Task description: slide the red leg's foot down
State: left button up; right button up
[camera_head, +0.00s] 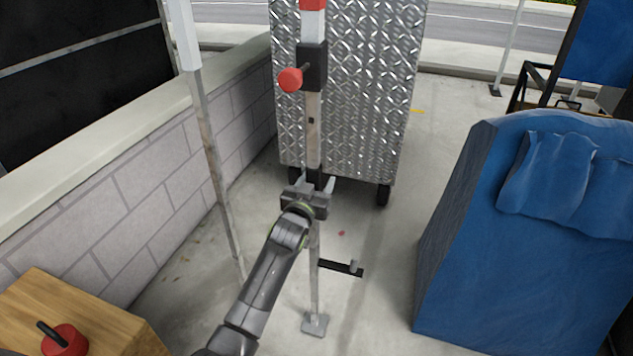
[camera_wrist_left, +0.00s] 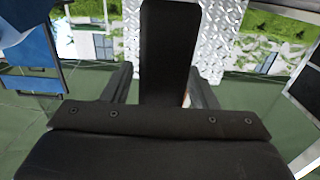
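The red leg (camera_head: 313,4) stands upright in the head view, red at its top edge, with a black clamp and a round red knob (camera_head: 290,79) below. Its grey, worn inner post (camera_head: 313,140) runs down to a flat foot plate (camera_head: 315,323) near the ground. My left gripper (camera_head: 311,180) is at the post below the clamp, one finger on each side. In the left wrist view a dark upright bar (camera_wrist_left: 168,50) stands between the spread fingers (camera_wrist_left: 160,85); contact is unclear. My gripper hides part of the post. My right gripper is not in view.
A diamond-plate metal box (camera_head: 360,110) stands behind. A block wall (camera_head: 150,190) and another post (camera_head: 215,160) are left, a blue-covered object (camera_head: 510,270) right, a wooden block (camera_head: 75,315) lower left.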

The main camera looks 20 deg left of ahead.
pick_arm(q)
jog(key=shift+r, duration=0.1)
jog(key=shift+s, duration=0.45)
jog(key=s+p, duration=0.2)
jog(key=s, duration=1.4)
jog(key=shift+s+a+p, duration=0.3)
jog(key=shift+p, duration=0.1)
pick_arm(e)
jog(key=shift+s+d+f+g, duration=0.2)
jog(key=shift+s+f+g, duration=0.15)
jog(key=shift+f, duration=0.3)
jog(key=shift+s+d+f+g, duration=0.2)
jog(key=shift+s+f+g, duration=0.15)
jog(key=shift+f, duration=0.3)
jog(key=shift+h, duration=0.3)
